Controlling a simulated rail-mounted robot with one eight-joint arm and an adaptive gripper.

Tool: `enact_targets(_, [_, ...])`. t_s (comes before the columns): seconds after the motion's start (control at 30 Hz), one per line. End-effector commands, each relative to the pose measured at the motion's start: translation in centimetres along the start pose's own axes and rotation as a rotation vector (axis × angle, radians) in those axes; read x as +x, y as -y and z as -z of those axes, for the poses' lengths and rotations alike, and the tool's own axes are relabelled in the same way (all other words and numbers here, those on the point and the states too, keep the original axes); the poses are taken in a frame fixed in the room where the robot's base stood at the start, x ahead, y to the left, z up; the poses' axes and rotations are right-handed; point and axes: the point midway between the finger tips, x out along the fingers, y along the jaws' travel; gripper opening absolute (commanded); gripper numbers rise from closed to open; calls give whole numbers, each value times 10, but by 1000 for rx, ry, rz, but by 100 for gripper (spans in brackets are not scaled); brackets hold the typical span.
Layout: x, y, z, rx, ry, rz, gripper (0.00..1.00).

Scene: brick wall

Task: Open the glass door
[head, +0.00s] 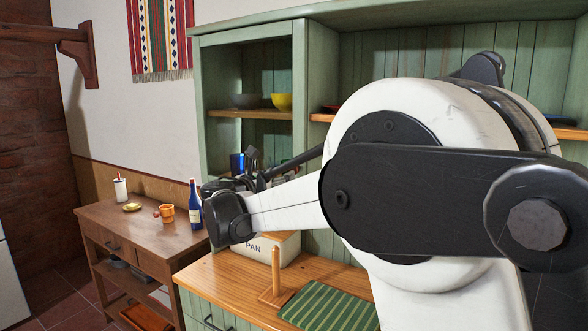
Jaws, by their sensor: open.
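The glass door (240,66) appears to be the green-framed left upper section of the hutch. Bowls show behind it, and I see no clear gap at its edges; the pane itself is hard to make out. My gripper (256,162) is in front of the lower part of this section, above the wooden counter. It is open, small in view and partly hidden by my own wrist. I cannot tell whether it touches the door. No door handle can be made out.
A bread box (284,250) marked "PAN", a wooden paper-towel stand (276,275) and a green striped mat (328,306) are on the counter (225,277).

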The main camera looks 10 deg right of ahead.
Motion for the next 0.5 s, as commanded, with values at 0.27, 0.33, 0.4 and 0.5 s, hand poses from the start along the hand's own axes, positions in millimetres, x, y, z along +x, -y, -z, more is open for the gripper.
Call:
enact_targets(0.27, [52,1,-1,0,-1,3,44])
enact_targets(0.33, [62,0,0,0,-1,2,44])
enact_targets(0.4, [70,0,0,0,-1,2,44])
enact_targets(0.5, [78,0,0,0,-1,2,44])
